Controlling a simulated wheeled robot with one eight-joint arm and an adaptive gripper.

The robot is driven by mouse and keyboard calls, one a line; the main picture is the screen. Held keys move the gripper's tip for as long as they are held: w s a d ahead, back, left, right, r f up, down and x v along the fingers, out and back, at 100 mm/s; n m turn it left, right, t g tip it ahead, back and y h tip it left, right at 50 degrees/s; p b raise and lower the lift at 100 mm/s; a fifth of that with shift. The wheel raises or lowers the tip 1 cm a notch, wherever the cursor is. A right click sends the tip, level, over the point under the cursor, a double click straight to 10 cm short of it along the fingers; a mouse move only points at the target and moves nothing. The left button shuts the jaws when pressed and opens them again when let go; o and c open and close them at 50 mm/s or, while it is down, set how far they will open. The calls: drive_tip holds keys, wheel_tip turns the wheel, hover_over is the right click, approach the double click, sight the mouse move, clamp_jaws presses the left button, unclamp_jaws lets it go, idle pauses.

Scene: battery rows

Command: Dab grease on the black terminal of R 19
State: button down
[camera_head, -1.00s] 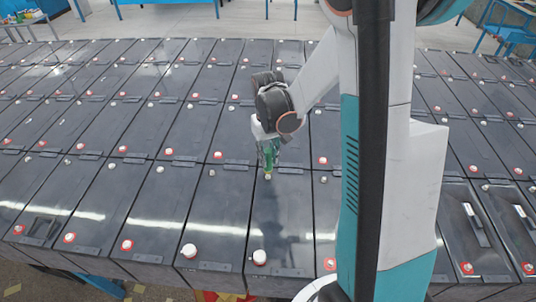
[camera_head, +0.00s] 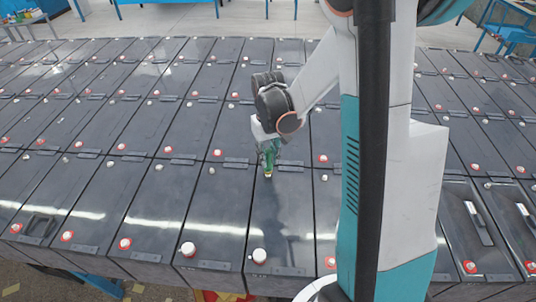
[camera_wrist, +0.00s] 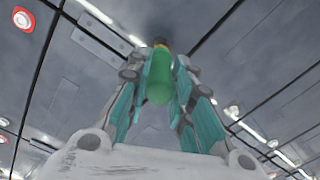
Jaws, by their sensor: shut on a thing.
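My gripper (camera_head: 269,150) is shut on a green grease tube (camera_wrist: 160,78), which also shows in the head view (camera_head: 268,158). The tube has a yellow band and a dark tip. It points down at the far end of a black battery (camera_head: 280,215) in the front row. The tip is at or just above a small terminal there; the terminal is hidden under the tip, and contact cannot be told. No R 19 label is readable.
Rows of black batteries with small terminals and red-ringed caps fill the view. A neighbouring battery has a white cap (camera_head: 188,249) at its near end. Batteries with handles (camera_head: 478,222) stand at the right. My arm hides part of the rows.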

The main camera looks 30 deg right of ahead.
drive_tip(key=shift+f+b, duration=0.4)
drive_tip(key=shift+f, duration=0.05)
idle(0.7)
drive_tip(key=shift+r, duration=0.1)
idle(0.6)
drive_tip(key=shift+r+p, duration=2.6)
drive_tip(key=shift+r, duration=1.4)
drive_tip(key=shift+f, duration=0.1)
